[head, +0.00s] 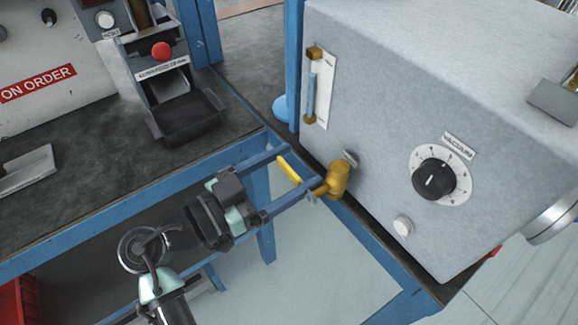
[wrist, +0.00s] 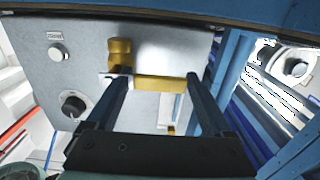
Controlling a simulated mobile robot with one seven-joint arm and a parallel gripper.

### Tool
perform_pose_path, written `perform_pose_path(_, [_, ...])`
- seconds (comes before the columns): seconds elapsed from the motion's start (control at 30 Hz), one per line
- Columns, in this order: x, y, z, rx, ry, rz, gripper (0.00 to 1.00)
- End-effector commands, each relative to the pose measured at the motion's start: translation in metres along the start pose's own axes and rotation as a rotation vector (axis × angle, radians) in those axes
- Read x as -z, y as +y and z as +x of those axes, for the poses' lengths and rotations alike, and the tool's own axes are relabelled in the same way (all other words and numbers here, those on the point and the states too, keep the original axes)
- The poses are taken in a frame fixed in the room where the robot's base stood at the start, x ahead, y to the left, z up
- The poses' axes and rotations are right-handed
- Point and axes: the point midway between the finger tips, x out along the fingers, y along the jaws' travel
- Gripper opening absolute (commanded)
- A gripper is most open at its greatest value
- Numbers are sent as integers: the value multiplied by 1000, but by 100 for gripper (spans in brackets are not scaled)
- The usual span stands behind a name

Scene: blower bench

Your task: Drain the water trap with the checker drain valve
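A brass drain valve (head: 338,178) sits low on the face of a grey cabinet, near its lower edge. Its yellow lever (head: 289,169) points left in the head view; the lever also shows in the wrist view (wrist: 162,83), with the brass body (wrist: 120,52) to its left. My gripper (head: 302,166) is open, its two fingers wide apart. In the wrist view the lever lies crosswise between the fingertips (wrist: 157,75), one by the valve body and one by the lever's free end. I cannot tell whether they touch. A sight tube (head: 312,86) with brass ends is above the valve.
The cabinet (head: 385,110) carries a black vacuum dial (head: 434,180) and a small white button (head: 403,225). A black tray station with a red button (head: 161,51) stands at the upper left.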

Motion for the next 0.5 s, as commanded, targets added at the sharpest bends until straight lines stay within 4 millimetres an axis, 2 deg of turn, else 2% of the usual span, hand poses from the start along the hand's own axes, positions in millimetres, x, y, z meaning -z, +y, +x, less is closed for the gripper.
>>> perform_pose_path(0.03, [0,0,0,0,0,0,75])
perform_pose_path(0.07, [0,0,0,0,0,0,69])
perform_pose_path(0.43, [0,0,0,0,0,0,3])
perform_pose_path(0.5, [0,0,0,0,0,0,0])
